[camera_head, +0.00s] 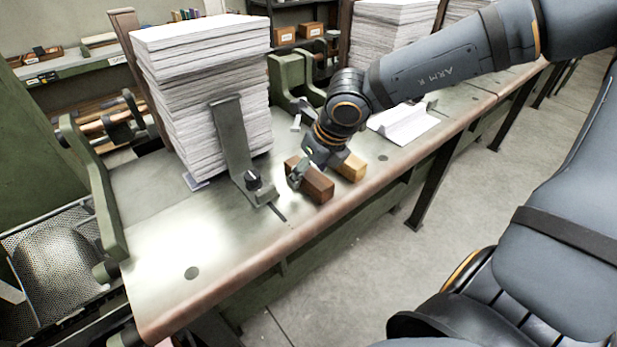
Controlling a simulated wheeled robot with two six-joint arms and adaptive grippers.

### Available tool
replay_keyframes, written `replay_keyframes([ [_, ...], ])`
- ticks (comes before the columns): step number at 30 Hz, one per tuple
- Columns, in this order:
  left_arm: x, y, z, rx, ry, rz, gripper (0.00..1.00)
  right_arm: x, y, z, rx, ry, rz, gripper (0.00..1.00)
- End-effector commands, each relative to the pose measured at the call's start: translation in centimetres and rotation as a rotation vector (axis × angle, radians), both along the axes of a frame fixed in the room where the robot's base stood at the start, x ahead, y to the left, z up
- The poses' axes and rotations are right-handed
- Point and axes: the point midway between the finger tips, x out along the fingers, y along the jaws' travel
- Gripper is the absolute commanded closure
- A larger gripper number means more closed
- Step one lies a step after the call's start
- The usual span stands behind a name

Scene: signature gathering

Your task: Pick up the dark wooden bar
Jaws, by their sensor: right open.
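The dark wooden bar (314,184) is a reddish-brown block lying on the metal bench top near its front edge. My right gripper (304,172) comes down from the upper right and is open at the bar, with a finger over the bar's left part. I cannot tell whether the fingers touch it. A lighter, yellowish wooden block (351,167) lies just right of the dark bar, partly hidden by my gripper. My left gripper is not in view.
A tall paper stack (205,100) stands behind a grey upright bracket (234,150) with a dark knob, left of the bar. A white folded sheet (405,122) lies to the right. The bench (215,245) is clear at front left.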

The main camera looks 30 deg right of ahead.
Motion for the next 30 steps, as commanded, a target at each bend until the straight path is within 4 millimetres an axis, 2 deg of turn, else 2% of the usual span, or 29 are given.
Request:
replay_keyframes([
  [4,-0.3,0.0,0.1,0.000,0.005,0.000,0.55,0.6,0.0,-1.6,-0.003,0.003,0.000,0.36],
  [11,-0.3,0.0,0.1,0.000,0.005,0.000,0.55,0.8,0.1,-1.7,-0.001,-0.001,0.001,0.36],
  [14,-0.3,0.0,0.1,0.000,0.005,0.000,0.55,0.8,0.1,-1.7,-0.001,-0.001,0.001,0.47],
  [24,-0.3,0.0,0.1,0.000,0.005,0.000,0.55,0.8,0.1,-1.7,-0.001,-0.001,0.001,0.93],
  [30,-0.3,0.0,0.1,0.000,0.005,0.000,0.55,0.8,0.1,-1.7,-0.001,-0.001,0.001,0.94],
])
